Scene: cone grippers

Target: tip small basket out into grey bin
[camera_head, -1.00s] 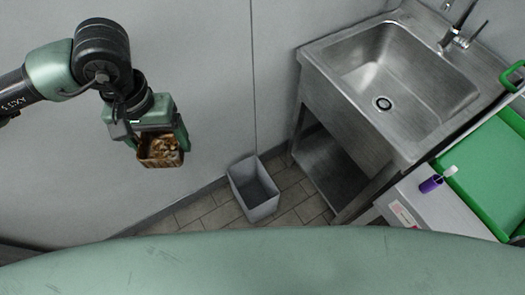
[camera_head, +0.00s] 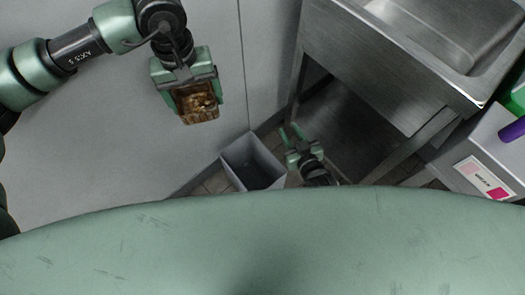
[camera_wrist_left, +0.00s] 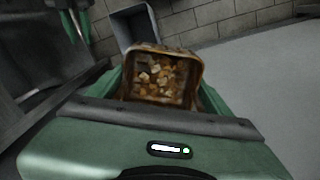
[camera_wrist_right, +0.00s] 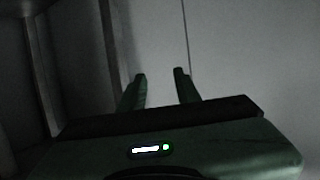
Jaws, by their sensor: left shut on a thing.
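The small basket (camera_head: 198,103) is brown and filled with small tan and brown pieces. My left gripper (camera_head: 190,90) is shut on it and holds it in the air, up and left of the grey bin. The basket (camera_wrist_left: 165,80) also shows between the fingers in the left wrist view, its contents still inside. The grey bin (camera_head: 236,172) stands on the floor by the wall, open at the top; it also shows past the basket in the left wrist view (camera_wrist_left: 124,30). My right gripper (camera_head: 289,134) is open and empty, just right of the bin. Its fingers are apart in the right wrist view (camera_wrist_right: 161,88).
A steel sink unit (camera_head: 400,75) with an open lower shelf stands right of the bin. A grey cabinet with a label (camera_head: 484,178) is at the right, with a purple object (camera_head: 513,130) on it. The wall is behind the bin.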

